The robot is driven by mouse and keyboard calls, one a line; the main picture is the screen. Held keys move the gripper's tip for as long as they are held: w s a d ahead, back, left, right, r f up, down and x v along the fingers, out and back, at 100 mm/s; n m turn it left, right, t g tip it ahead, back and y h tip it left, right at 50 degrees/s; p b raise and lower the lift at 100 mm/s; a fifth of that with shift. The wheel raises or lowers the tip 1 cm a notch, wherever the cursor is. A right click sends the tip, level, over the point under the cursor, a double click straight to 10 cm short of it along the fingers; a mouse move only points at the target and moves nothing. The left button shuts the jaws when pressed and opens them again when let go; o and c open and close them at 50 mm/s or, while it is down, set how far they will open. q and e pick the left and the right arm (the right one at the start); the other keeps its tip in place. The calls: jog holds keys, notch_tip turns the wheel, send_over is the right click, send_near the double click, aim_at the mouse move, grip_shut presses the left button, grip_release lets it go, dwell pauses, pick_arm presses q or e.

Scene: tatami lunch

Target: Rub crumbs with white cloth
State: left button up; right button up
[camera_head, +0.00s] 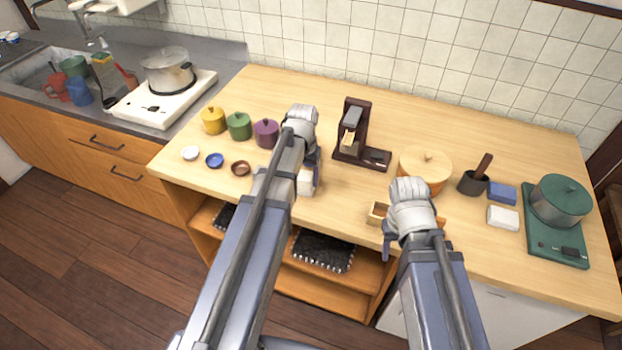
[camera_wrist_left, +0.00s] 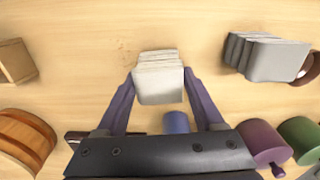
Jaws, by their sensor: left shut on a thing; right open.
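The white cloth (camera_wrist_left: 158,80) is a folded, layered block between the purple fingers of my left gripper (camera_wrist_left: 158,92). In the head view the cloth (camera_head: 306,184) shows partly, under my left gripper (camera_head: 308,176), low at the counter's front. My left gripper is shut on it. Faint dark specks that look like crumbs (camera_wrist_left: 124,50) lie on the wooden counter, just up and left of the cloth in the left wrist view. My right gripper (camera_head: 412,240) is open over the counter's front edge, beside a small wooden box (camera_head: 376,214); its fingertips are partly hidden.
A grey-white stack (camera_wrist_left: 262,54) stands right of the cloth in the left wrist view. A blue cylinder (camera_wrist_left: 176,122) and a purple pot (camera_wrist_left: 262,140) are near. A dark brown stand (camera_head: 350,140) and an orange lidded pot (camera_head: 425,170) stand behind. Counter between stack and box is mostly clear.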

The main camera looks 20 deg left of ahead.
pick_arm(q)
jog(key=shift+a, duration=0.55)
jog(key=shift+r, duration=0.1)
jog(key=shift+s+d, duration=0.1)
jog(key=shift+d, duration=1.9)
jog(key=shift+d+f, duration=0.1)
jog(key=shift+f, duration=0.1)
